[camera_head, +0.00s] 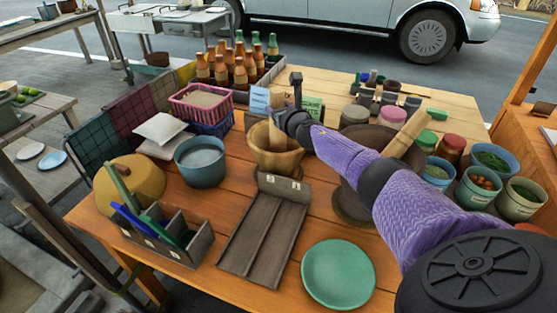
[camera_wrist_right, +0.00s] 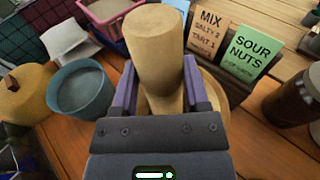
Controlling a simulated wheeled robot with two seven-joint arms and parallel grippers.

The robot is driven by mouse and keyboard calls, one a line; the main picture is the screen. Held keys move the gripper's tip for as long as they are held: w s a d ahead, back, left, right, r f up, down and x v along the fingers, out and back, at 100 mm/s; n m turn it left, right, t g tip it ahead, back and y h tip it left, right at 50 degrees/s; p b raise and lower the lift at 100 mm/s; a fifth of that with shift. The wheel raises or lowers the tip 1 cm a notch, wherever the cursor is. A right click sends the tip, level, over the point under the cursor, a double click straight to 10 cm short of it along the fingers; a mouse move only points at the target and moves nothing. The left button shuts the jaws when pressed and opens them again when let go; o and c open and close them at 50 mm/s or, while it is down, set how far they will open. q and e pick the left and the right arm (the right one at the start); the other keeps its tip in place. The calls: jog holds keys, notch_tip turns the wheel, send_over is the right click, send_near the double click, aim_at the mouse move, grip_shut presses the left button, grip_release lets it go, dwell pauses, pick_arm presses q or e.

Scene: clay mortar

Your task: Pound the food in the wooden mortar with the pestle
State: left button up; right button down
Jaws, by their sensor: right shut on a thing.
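The wooden mortar (camera_head: 284,162) stands upright near the middle of the table. The light wooden pestle (camera_head: 277,137) goes down into its mouth. My right gripper (camera_head: 283,120) is over the mortar and shut on the pestle. In the right wrist view, the pestle (camera_wrist_right: 159,48) stands between the two purple fingers, with its round top end facing the camera. A little of the mortar's rim (camera_wrist_right: 217,92) shows behind the right finger there. The food inside the mortar is hidden. My left gripper is not in view.
A blue-grey bowl (camera_head: 201,165) stands left of the mortar, and an empty wooden tray (camera_head: 262,232) lies in front. A green plate (camera_head: 338,274) is at the front edge. A second pestle (camera_head: 408,134) leans at a dark mortar on the right. Sign cards (camera_head: 260,99) stand behind.

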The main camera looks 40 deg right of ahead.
aim_at(279, 92)
notch_tip(279, 92, up, 6)
jog(key=p, duration=0.5)
jog(key=shift+w+f, duration=0.1)
jog(key=shift+f, duration=0.2)
notch_tip(279, 92, up, 8)
jog(key=p, duration=0.7)
jog(key=shift+f, duration=0.2)
